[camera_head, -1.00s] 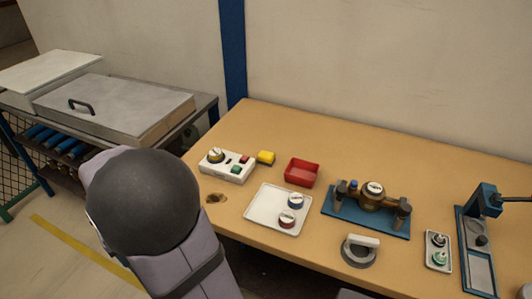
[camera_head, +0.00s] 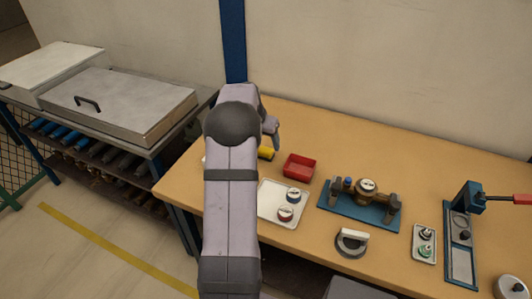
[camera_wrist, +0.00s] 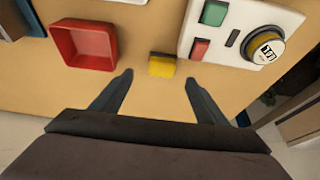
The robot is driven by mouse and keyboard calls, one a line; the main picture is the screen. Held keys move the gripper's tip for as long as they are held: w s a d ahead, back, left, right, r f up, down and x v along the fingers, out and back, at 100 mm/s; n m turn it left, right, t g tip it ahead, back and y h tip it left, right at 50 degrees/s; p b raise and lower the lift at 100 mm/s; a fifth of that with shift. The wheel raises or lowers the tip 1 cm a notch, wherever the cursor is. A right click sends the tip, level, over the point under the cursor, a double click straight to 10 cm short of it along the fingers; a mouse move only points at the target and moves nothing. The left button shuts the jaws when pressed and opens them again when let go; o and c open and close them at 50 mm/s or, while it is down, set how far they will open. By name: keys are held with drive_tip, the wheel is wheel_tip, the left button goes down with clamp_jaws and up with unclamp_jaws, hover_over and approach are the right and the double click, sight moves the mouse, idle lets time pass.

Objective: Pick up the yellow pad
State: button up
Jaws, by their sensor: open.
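The yellow pad (camera_head: 266,153) lies on the wooden table, partly hidden by my arm in the head view. In the wrist view the yellow pad (camera_wrist: 162,66) shows whole, between the red bin and the white control box, just beyond the fingertips. My gripper (camera_wrist: 158,78) is open and empty, its two dark fingers spread on either side of the pad's line. The pad is not between the fingers in a visible grip. In the head view my gripper (camera_head: 272,136) is mostly hidden behind my arm.
A red bin (camera_wrist: 85,45) stands close on one side of the pad, and a white control box (camera_wrist: 236,32) with buttons and a dial on the other. A white tray (camera_head: 268,212) with two round meters and a blue fixture (camera_head: 345,212) stand further right.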

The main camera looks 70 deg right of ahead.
sight(265, 151)
drive_tip(key=shift+p+x, duration=1.3)
drive_tip(key=shift+x, duration=2.25)
drive_tip(key=shift+w+a+f, duration=0.1)
drive_tip(key=shift+w+a, duration=0.05)
drive_tip(key=c, duration=1.1)
drive_tip(key=shift+c, duration=0.2)
wheel_tip(265, 151, up, 10)
drive_tip(key=b, duration=0.2)
